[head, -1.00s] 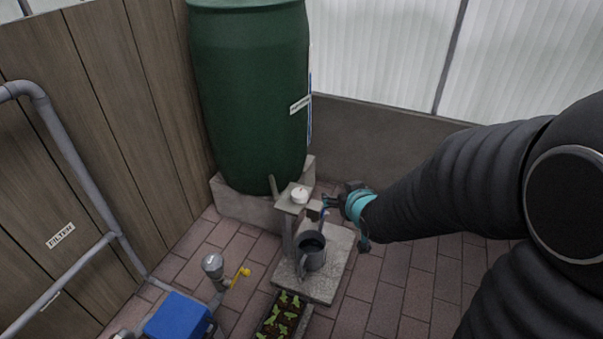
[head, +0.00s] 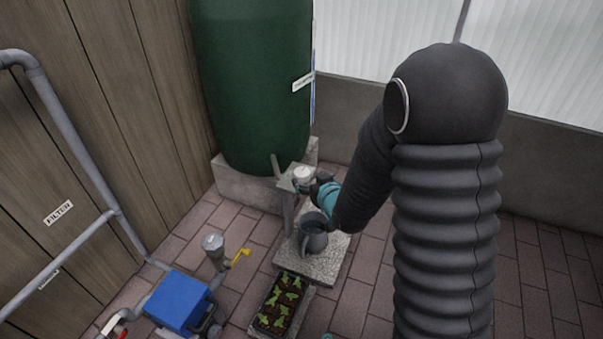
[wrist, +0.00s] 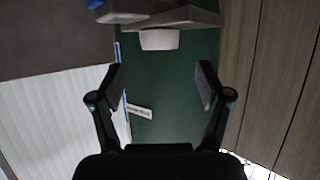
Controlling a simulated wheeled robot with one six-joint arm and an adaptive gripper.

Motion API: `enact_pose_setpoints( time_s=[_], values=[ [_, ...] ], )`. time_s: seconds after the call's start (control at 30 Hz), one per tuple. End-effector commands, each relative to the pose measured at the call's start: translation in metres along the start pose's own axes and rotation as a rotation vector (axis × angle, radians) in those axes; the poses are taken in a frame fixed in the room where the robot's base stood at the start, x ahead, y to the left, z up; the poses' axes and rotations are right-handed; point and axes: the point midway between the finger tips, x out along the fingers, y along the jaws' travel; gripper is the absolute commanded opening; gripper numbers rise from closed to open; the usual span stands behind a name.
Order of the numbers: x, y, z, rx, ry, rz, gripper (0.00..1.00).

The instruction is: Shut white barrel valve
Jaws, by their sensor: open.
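The white round valve knob (head: 303,174) sits on top of a grey post stand in front of the green barrel (head: 252,85). In the wrist view the white knob (wrist: 160,40) shows ahead of my open fingers, near the top of the picture, roughly centred between them. My gripper (head: 312,187) is at the knob's right side in the head view, its fingers partly hidden by its own body. In the wrist view my gripper (wrist: 160,85) is open with nothing between its fingers. Whether a finger touches the knob I cannot tell.
A grey jug (head: 312,240) stands on a stone slab (head: 318,268) below the gripper. A seedling tray (head: 268,320), a blue box (head: 180,302) and a yellow-handled pipe fitting (head: 240,257) are at the front. A plank wall (head: 150,100) is left; brick floor is clear at right.

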Motion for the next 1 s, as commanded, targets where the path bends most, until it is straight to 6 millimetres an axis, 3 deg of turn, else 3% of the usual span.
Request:
enact_pose_setpoints(
  time_s=[0.2, 0.4, 0.83, 0.87, 1.0],
  values=[
    [0.041, -0.001, 0.001, -0.001, 0.000, -0.001, 0.76],
    [0.065, 0.000, 0.000, 0.000, 0.001, 0.000, 0.76],
    [0.074, 0.000, 0.000, 0.000, 0.000, 0.000, 0.76],
    [0.074, 0.000, 0.000, 0.000, 0.000, 0.000, 0.74],
    [0.074, 0.000, 0.000, 0.000, 0.000, 0.000, 0.39]
  ],
)
